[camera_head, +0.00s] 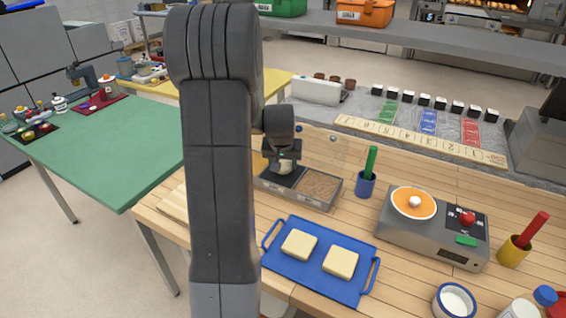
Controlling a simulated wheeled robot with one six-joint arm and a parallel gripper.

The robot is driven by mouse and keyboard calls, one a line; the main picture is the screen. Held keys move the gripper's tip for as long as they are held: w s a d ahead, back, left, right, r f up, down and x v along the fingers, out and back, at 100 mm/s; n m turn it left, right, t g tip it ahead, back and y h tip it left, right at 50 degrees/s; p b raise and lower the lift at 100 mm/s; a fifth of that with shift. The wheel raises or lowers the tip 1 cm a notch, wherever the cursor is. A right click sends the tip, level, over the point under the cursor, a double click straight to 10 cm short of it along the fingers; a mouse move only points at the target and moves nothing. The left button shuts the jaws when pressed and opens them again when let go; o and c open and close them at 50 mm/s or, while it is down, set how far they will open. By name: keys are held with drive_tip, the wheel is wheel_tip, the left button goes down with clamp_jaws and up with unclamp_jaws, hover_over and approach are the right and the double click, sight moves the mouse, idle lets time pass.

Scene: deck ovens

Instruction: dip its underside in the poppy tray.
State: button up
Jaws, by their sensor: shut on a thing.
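A grey metal tray (333,200) with two compartments stands on the wooden bench. Its left compartment holds dark, near-black poppy seed (270,178); the right one holds brown grains (317,185). My gripper (286,157) points down over the dark compartment and is shut on a pale dough piece (286,167). The dough is low over the dark seeds. I cannot tell whether its underside touches them. The gripper hides part of the dough.
A blue tray (304,283) with two pale square dough pieces lies in front. A blue cup (366,186) with a green handle stands just right of the seed tray. A scale (428,242) with an orange disc stands farther right.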

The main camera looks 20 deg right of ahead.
drive_tip(key=shift+f+b, duration=0.6)
idle(1.7)
drive_tip(key=shift+r, duration=0.1)
drive_tip(key=shift+r+p, duration=2.6)
drive_tip(key=shift+r, duration=1.45)
drive_tip(key=shift+s+f, duration=0.1)
drive_tip(key=shift+f, duration=0.05)
